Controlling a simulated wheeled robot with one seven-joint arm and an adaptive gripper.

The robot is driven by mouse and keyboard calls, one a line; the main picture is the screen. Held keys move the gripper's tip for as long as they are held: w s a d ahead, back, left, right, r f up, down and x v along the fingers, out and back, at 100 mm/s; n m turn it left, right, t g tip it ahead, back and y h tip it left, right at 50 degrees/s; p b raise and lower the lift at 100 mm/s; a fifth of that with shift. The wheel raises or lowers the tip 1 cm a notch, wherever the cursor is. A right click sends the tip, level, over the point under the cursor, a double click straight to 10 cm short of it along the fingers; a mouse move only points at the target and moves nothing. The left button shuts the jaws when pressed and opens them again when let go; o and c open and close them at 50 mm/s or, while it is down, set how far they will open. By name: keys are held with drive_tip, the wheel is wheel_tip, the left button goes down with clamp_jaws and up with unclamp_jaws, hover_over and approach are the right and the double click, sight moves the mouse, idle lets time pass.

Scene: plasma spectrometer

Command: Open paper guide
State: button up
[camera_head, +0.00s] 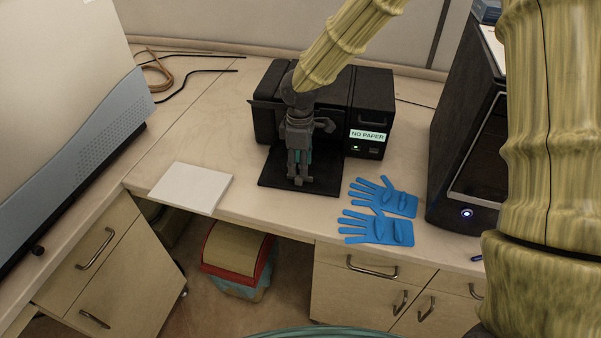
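A black printer (372,92) stands at the back middle of the desk, with a "NO PAPER" label (368,136) and a small green light on its front right. Its flat black front tray (330,177) lies folded out towards me. My gripper (299,180) points down over this tray, in front of the printer. Its fingertips look close to the tray surface; whether they touch it I cannot tell. The fingers are seen end-on and small, so their opening is unclear. No paper guide can be made out; my gripper and wrist cover the middle of the tray and printer front.
A white paper stack (191,188) lies left of the tray at the desk edge. Blue gloves (380,228) lie right of it. A black machine (470,150) stands at the right, a large grey instrument (60,80) at the left. A bin (236,250) is under the desk.

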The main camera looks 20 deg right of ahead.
sight(299, 179)
drive_tip(key=shift+s+d+f+p, duration=0.1)
drive_tip(key=shift+f+p, duration=0.15)
drive_tip(key=shift+f, duration=1)
drive_tip(key=shift+s+f+p, duration=0.1)
drive_tip(key=shift+f+p, duration=0.1)
drive_tip(key=shift+f, duration=1.05)
clamp_jaws()
